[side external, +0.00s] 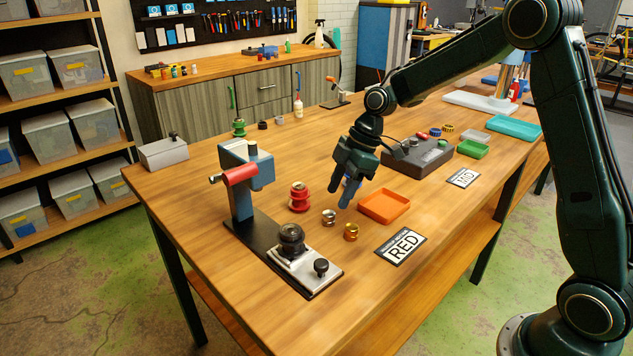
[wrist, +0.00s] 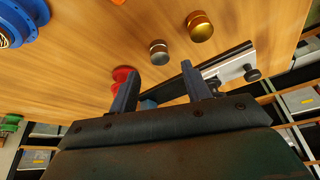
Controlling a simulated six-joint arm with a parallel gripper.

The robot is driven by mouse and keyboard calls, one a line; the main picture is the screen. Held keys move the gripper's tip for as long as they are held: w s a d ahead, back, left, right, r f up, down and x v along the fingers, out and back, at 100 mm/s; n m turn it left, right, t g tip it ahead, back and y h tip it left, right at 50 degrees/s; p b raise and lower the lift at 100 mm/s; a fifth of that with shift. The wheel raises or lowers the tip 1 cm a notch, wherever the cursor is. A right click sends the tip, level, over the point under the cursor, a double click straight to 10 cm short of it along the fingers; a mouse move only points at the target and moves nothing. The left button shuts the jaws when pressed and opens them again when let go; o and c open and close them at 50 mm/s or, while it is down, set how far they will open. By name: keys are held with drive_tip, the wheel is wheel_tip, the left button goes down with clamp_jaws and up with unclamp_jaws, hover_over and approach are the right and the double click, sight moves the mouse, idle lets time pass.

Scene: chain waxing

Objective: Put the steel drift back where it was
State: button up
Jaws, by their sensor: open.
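A short silver-coloured cylinder (side external: 328,217), which looks like the steel drift, stands on the wooden table; it also shows in the wrist view (wrist: 158,52). A similar gold-coloured cylinder (side external: 351,232) stands close by to its right, also in the wrist view (wrist: 200,25). My gripper (side external: 339,197) is open, pointing down above the table just behind the silver cylinder. Nothing shows between its fingers (wrist: 160,72) in the wrist view. I cannot tell from these frames which spot the drift came from.
A press-like tool with a red handle (side external: 240,174) stands on a black base with a silver plate (side external: 310,268). A red spool (side external: 299,198) is close to my gripper. A blue spool (wrist: 20,22) is partly hidden externally.

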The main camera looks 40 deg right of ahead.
drive_tip(key=v, duration=0.6)
drive_tip(key=shift+r, duration=0.2)
drive_tip(key=shift+s+d, duration=0.1)
drive_tip(key=s+a+r+m+t+h, duration=0.1)
drive_tip(key=s+a+r+m, duration=0.2)
drive_tip(key=s, duration=0.4)
drive_tip(key=s+a+r+m+t+h, duration=0.1)
drive_tip(key=s+r+m, duration=0.2)
drive_tip(key=s+r, duration=0.35)
drive_tip(key=s+f+m+t+h, duration=0.1)
drive_tip(key=s+m, duration=0.5)
drive_tip(key=s, duration=0.9)
drive_tip(key=shift+d+f+m+t+h, duration=0.4)
drive_tip(key=shift+d+f+h, duration=0.1)
